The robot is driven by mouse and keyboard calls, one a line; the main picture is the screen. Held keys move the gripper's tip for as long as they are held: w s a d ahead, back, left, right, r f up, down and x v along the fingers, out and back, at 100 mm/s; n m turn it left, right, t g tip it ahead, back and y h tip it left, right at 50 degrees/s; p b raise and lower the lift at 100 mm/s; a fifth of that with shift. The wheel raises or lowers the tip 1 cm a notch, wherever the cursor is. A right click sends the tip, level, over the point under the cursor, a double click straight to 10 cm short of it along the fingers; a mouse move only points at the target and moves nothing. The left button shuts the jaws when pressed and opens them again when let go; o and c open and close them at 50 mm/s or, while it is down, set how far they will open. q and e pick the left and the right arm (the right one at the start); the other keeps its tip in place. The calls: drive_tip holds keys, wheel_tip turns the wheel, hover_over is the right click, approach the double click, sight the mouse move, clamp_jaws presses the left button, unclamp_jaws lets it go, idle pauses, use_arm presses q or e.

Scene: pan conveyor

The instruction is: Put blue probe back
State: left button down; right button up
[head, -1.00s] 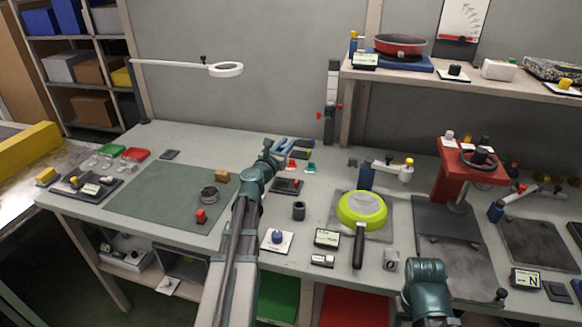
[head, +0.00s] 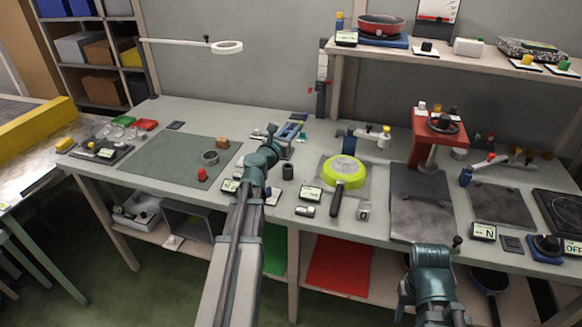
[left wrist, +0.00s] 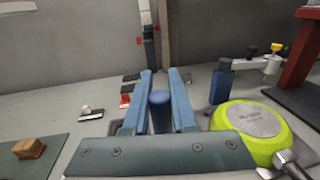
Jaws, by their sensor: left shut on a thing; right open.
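My left gripper (head: 291,133) reaches over the middle of the bench, pointing away toward the wall. In the left wrist view, its two blue fingers (left wrist: 160,101) are shut on the blue probe (left wrist: 160,112), a dark blue cylinder seen between them. How far the probe is above the bench is hard to tell, and its lower end is hidden by the gripper body. My right arm shows at the lower right of the head view, but its gripper fingers do not show.
A lime-rimmed pan (head: 344,169) lies upside down right of my left arm, its black handle toward me. A dark cup (head: 288,172) stands between them. A red stand (head: 437,127) is further right. A green mat (head: 165,165) with small items lies left.

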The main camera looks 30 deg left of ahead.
use_arm(q)
wheel_tip(320, 180, down, 6)
drive_tip(key=b, duration=0.4)
drive_tip(key=shift+r+b, duration=0.25)
drive_tip(key=shift+b, duration=0.05)
drive_tip(key=shift+f, duration=0.1)
wheel_tip(320, 180, down, 4)
drive_tip(key=b, duration=0.3)
drive_tip(key=shift+r+b, duration=0.25)
drive_tip(key=shift+b, duration=0.1)
drive_tip(key=shift+f, duration=0.15)
drive_tip(key=c, duration=0.7)
unclamp_jaws()
drive_tip(key=shift+r, duration=0.3)
drive_tip(key=s, duration=0.8)
drive_tip(key=s+d, duration=0.1)
drive_tip(key=s, duration=0.3)
drive_tip(key=shift+f, duration=0.1)
